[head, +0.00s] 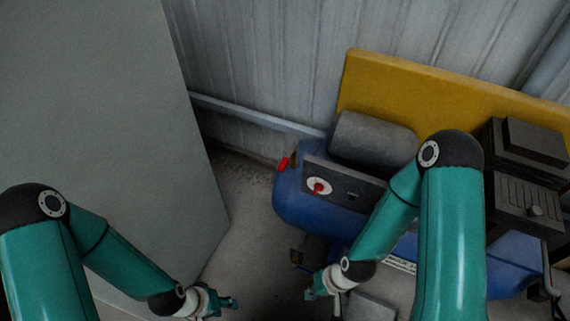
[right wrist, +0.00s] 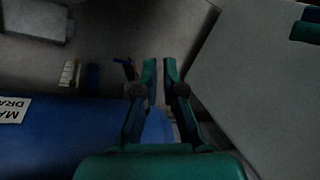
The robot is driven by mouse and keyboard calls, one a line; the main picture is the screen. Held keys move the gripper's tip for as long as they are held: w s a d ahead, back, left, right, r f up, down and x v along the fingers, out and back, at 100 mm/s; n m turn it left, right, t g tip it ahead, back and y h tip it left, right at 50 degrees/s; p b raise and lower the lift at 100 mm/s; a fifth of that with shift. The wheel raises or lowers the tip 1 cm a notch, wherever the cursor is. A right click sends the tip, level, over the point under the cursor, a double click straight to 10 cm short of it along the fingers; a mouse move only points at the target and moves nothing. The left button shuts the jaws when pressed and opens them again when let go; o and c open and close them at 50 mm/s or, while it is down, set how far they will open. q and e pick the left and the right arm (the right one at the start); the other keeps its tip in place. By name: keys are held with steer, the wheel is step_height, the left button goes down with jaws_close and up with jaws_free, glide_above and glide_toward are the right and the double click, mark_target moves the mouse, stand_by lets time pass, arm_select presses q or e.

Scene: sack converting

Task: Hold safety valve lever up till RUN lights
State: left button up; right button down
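A blue compressor tank (head: 300,208) lies by the wall in the head view. A small red part (head: 283,163), perhaps the safety valve lever, is at its left end. The tank's dark panel (head: 372,188) carries a white plate with a red knob (head: 319,187). I cannot make out a RUN light or whether it is lit. My right gripper (head: 316,284) is in front of the tank, low and apart from the red part. In the right wrist view its fingers (right wrist: 160,66) are slightly apart with nothing between them. My left gripper (head: 228,302) is low, left of the tank; its finger gap is unclear.
A tall grey cabinet side (head: 110,110) stands left. In the right wrist view, a small blue-handled fitting (right wrist: 123,61) and a white label (right wrist: 13,109) are near the tank. Dark boxy equipment (head: 525,165) is at right. Floor (head: 245,235) shows between cabinet and tank.

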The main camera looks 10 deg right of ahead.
step_height(320, 180, down, 12)
steer(key=s+a+n+g+h+b, duration=0.2)
steer(key=n+g+b, duration=0.2)
steer(key=n+b, duration=0.7)
steer(key=w+d+f+n+t+h+b, duration=0.2)
steer(key=w+d+f+n+h+b, duration=0.2)
steer(key=w+n, duration=0.2)
steer(key=w+d+f+n+t+h+b, duration=0.1)
steer(key=w+d+f+n+h+b, duration=0.25)
steer(key=w+n+b, duration=0.2)
steer(key=w+a+r+n+t+h+b, duration=0.1)
steer(key=w+r+n+t+h+b, duration=0.2)
steer(key=w, duration=0.4)
steer(key=w+a+r+n+t+h+b, duration=0.1)
steer(key=w+a+n+t+h+b, duration=0.15)
steer(key=w+t, duration=0.4)
steer(key=w+a+r+n+t+b, duration=0.2)
steer(key=w+a+r+t+b, duration=0.4)
steer(key=a+r, duration=0.4)
steer(key=shift+w+a+r+n+t+h, duration=0.15)
steer(key=shift+w+r+n+t+h, duration=0.2)
steer(key=shift+w+r+t, duration=0.6)
